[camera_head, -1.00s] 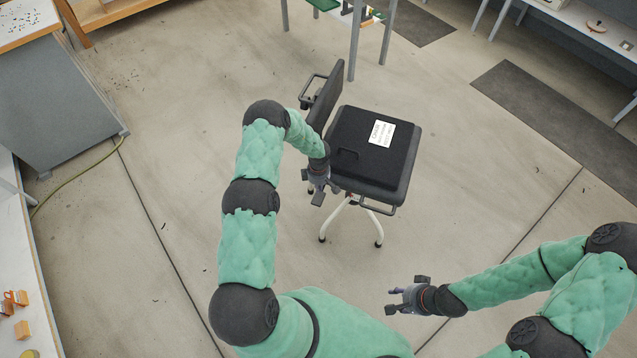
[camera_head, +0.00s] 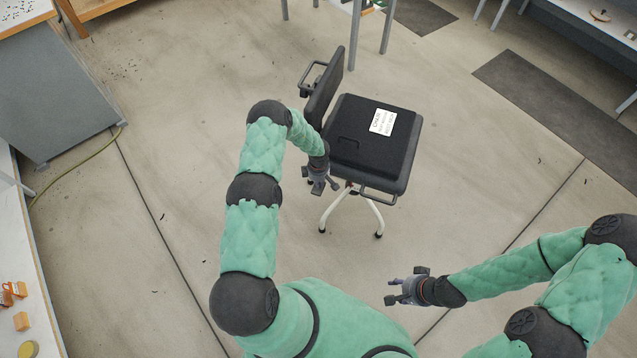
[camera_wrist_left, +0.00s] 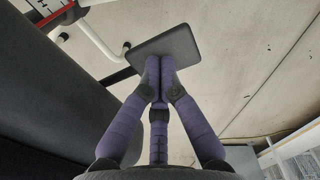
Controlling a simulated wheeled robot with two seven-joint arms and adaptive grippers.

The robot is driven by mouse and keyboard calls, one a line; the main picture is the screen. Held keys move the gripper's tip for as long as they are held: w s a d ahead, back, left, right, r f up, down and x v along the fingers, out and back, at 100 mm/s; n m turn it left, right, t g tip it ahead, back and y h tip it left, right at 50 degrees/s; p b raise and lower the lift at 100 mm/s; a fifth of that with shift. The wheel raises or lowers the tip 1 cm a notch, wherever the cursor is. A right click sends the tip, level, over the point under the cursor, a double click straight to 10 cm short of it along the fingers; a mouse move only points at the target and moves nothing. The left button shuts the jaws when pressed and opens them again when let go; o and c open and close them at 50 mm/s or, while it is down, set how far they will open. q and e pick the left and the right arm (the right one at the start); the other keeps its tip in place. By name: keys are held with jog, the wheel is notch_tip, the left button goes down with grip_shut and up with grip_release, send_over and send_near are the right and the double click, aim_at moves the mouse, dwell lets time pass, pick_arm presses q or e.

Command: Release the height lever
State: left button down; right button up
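The office chair (camera_head: 372,140) has a dark seat, a backrest on its left and white legs. The height lever shows in the left wrist view as a flat dark paddle (camera_wrist_left: 178,44) beside the seat's underside. My left gripper (camera_head: 318,187) is beside the chair's near left corner, below seat level. In the left wrist view its purple fingers (camera_wrist_left: 160,66) are drawn together, and their tips overlap the paddle. I cannot tell whether they touch it. In the head view the paddle is hard to make out. My right gripper (camera_head: 393,290) is open and empty, in front of the chair.
A white label (camera_head: 383,122) lies on the seat. A red scale (camera_wrist_left: 50,22) and a white leg show past the seat edge in the left wrist view. A grey cabinet (camera_head: 60,95) stands at the far left, a dark mat (camera_head: 560,115) at right. Floor around the chair is clear.

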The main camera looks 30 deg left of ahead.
pick_arm(q)
jog(key=shift+f, duration=0.15)
jog(key=shift+s+f+t+b, duration=0.2)
jog(key=shift+f+t+b, duration=0.3)
jog(key=shift+f, duration=0.4)
jog(key=shift+f+b, duration=0.45)
jog(key=shift+f, duration=0.5)
notch_tip(320, 180, down, 4)
jog(key=b, duration=0.3)
jog(key=shift+w+r, duration=0.1)
jog(key=shift+w, duration=0.05)
jog(key=shift+w+f+b, duration=0.35)
jog(key=shift+f+b, duration=0.35)
jog(key=shift+f, duration=0.15)
jog(key=shift+w+a, duration=0.1)
jog(key=shift+w, duration=0.1)
jog(key=shift+r, duration=0.1)
